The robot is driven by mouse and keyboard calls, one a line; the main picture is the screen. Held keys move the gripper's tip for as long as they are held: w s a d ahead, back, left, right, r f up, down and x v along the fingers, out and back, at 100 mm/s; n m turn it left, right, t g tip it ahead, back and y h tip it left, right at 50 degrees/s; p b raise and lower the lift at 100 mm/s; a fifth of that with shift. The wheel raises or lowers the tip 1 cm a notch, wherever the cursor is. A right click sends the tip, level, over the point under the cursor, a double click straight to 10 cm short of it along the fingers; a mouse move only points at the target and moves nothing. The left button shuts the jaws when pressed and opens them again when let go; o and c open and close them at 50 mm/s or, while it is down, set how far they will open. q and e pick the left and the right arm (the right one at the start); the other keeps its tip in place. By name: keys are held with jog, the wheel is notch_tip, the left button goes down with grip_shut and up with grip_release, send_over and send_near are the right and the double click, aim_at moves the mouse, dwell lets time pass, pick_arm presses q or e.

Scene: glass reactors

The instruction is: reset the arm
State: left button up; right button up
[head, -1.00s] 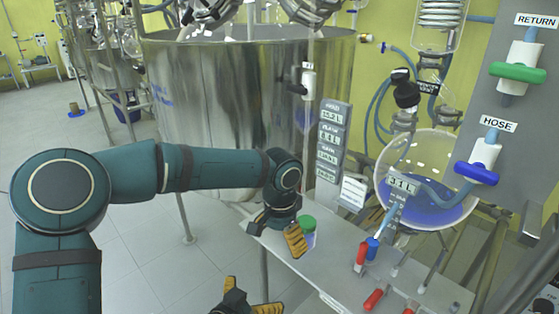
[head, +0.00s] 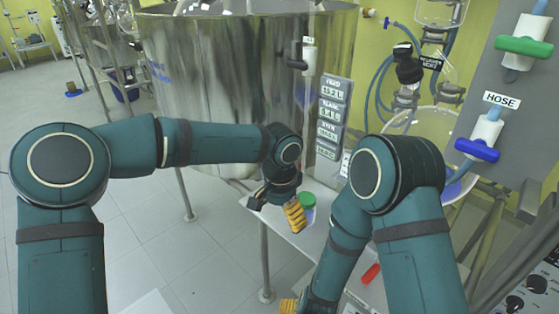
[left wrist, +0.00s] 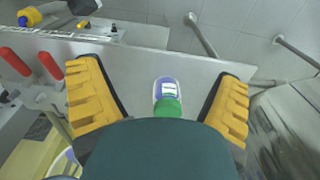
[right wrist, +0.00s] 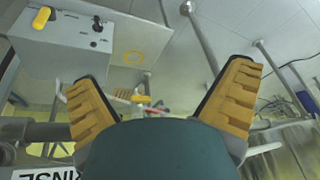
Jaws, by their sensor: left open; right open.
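My left gripper (head: 276,207) is open at the front left corner of the grey bench. A small clear bottle with a green cap (head: 307,200) stands beside it. In the left wrist view the bottle (left wrist: 167,92) shows between the spread yellow fingers (left wrist: 165,100), with a gap on each side. My right arm (head: 395,200) is bent across the right of the head view. Its gripper is mostly hidden at the bottom edge, where only a yellow part (head: 288,306) shows. In the right wrist view the right gripper (right wrist: 160,95) is open, with nothing clearly held.
A large steel vessel (head: 230,80) stands behind my left arm. A glass flask (head: 425,125) is partly hidden behind my right arm. A panel with HOSE label (head: 502,99) and valves is at the right. The right wrist view shows a grey box with a yellow knob (right wrist: 41,18).

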pick_arm(q)
jog(key=s+f+n+g+h, duration=0.1)
jog(key=s+f+n+h, duration=0.15)
jog(key=s+f, duration=0.45)
jog(key=s+f+n+g+h, duration=0.1)
jog(key=s+f+h, duration=0.2)
jog(key=f, duration=0.7)
jog(key=s+a+f+n+t+y, duration=0.1)
jog(key=s+a+f+n+t, duration=0.2)
jog(key=s+a+f+n, duration=0.4)
jog(key=a+f, duration=0.2)
jog(key=a, duration=0.1)
jog(key=shift+s+t+y, duration=0.3)
jog(key=shift+s+y, duration=0.05)
jog(key=shift+s, duration=0.05)
pick_arm(e)
jog(key=s+d+g+y, duration=0.2)
jog(key=s+y, duration=0.1)
jog(key=s, duration=0.3)
jog(key=shift+d+f+n+y, duration=0.3)
jog(key=shift+n, duration=0.1)
pick_arm(q)
jog(key=shift+a, duration=0.1)
